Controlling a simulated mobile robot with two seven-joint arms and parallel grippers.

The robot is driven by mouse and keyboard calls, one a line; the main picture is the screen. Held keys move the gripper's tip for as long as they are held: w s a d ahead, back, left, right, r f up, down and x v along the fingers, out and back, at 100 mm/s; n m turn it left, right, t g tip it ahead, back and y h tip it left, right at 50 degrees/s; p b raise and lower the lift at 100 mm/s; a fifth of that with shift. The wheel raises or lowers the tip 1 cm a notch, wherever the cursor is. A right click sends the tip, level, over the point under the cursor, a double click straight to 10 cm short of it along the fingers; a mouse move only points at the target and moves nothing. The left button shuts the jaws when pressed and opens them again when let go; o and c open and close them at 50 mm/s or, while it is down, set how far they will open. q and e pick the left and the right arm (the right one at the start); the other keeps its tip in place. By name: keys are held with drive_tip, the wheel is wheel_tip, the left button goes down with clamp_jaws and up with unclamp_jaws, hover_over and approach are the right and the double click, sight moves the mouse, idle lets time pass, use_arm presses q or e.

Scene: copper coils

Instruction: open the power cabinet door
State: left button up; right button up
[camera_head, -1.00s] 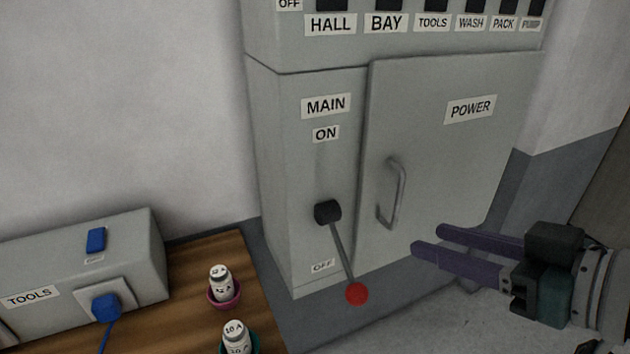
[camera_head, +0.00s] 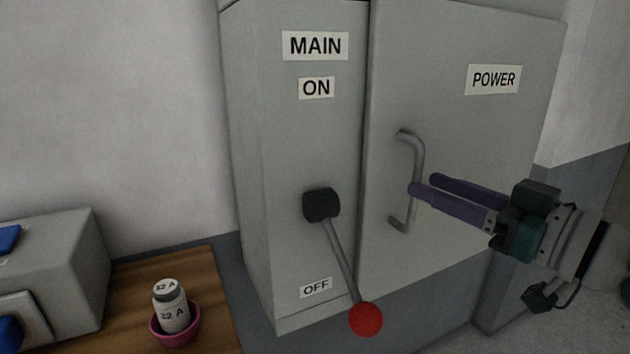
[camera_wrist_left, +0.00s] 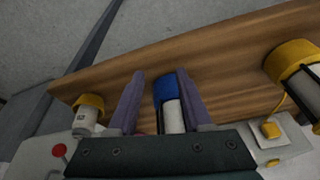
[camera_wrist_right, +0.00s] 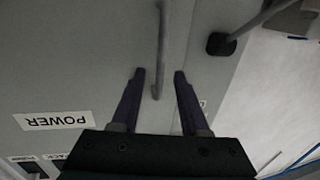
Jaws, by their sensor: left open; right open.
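The grey power cabinet door (camera_head: 500,130) is shut and carries a POWER label (camera_head: 493,79). Its vertical bar handle (camera_head: 413,158) is near the door's left edge. My right gripper (camera_head: 422,184) is open at the handle's lower half, coming from the right. In the right wrist view the handle (camera_wrist_right: 162,45) runs between the open fingertips (camera_wrist_right: 159,73). Whether the fingers touch it cannot be told. My left gripper (camera_wrist_left: 159,74) shows only in its wrist view, open above a wooden table, with a blue-topped white cylinder (camera_wrist_left: 172,112) between its fingers in the picture.
Left of the door, the main switch lever (camera_head: 342,262) with a red knob (camera_head: 366,319) points down by the OFF label. A wooden table (camera_head: 190,275) with a fuse in a pink cup (camera_head: 176,325) stands at the left.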

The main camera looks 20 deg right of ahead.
sight(410, 224)
drive_tip(key=shift+b+x, duration=0.3)
drive_tip(key=shift+x, duration=1.55)
clamp_jaws()
